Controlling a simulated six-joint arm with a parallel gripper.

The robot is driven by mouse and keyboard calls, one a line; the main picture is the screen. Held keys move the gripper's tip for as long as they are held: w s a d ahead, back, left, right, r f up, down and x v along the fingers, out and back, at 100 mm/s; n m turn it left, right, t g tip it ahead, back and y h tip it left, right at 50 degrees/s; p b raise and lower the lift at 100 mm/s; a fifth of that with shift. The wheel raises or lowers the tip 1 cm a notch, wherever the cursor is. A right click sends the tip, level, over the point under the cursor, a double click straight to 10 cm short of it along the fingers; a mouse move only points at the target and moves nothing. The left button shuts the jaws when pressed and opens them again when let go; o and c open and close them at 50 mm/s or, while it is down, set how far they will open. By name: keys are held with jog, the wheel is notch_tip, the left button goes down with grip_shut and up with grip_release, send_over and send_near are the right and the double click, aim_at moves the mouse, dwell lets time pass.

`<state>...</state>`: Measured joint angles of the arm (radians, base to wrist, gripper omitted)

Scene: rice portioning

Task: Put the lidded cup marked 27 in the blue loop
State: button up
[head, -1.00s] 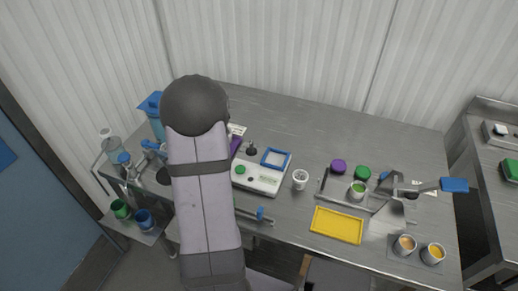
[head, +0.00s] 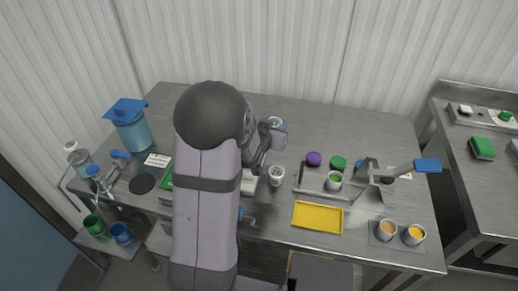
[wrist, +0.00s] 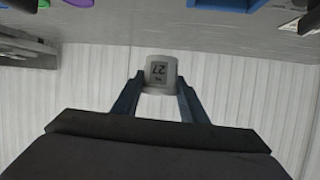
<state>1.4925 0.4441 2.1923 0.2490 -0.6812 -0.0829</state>
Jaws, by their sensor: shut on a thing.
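My gripper (head: 272,130) is shut on the lidded cup marked 27. The cup shows in the wrist view (wrist: 161,75) between the fingertips, pale grey, with its dark number upside down in that inverted picture. In the head view my arm and gripper mostly cover the cup; a bit of pale blue-white shows at the gripper. The cup is held up off the table, toward the back wall. A blue frame (wrist: 228,4), which looks like the blue loop, is cut off at the wrist view's top edge. My arm hides its place in the head view.
A white cup (head: 277,176) stands right of my arm. A purple lid (head: 314,158), a green lid (head: 338,162) and a yellow tray (head: 318,217) lie further right. A blue-lidded jug (head: 131,130) stands at the left. The table's back right is clear.

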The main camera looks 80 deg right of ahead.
aim_at(282, 158)
jog(key=shift+m+g, duration=0.6)
jog(key=shift+g, duration=0.2)
jog(key=shift+s+a+f+p, duration=0.15)
jog(key=shift+s+f, duration=0.45)
jog(key=shift+f, duration=1.1)
jog(key=shift+s+d+f+p, duration=0.1)
jog(key=shift+s+f+p, duration=0.35)
jog(key=shift+f, duration=1.2)
jog(key=shift+s+a+f+p, duration=0.1)
jog(key=shift+s+f, duration=0.6)
jog(key=shift+f, duration=1)
jog(key=shift+f, duration=0.15)
jog(key=o, duration=0.7)
jog(key=shift+o, duration=0.5)
jog(key=shift+a+r, duration=0.1)
jog(key=shift+r, duration=0.1)
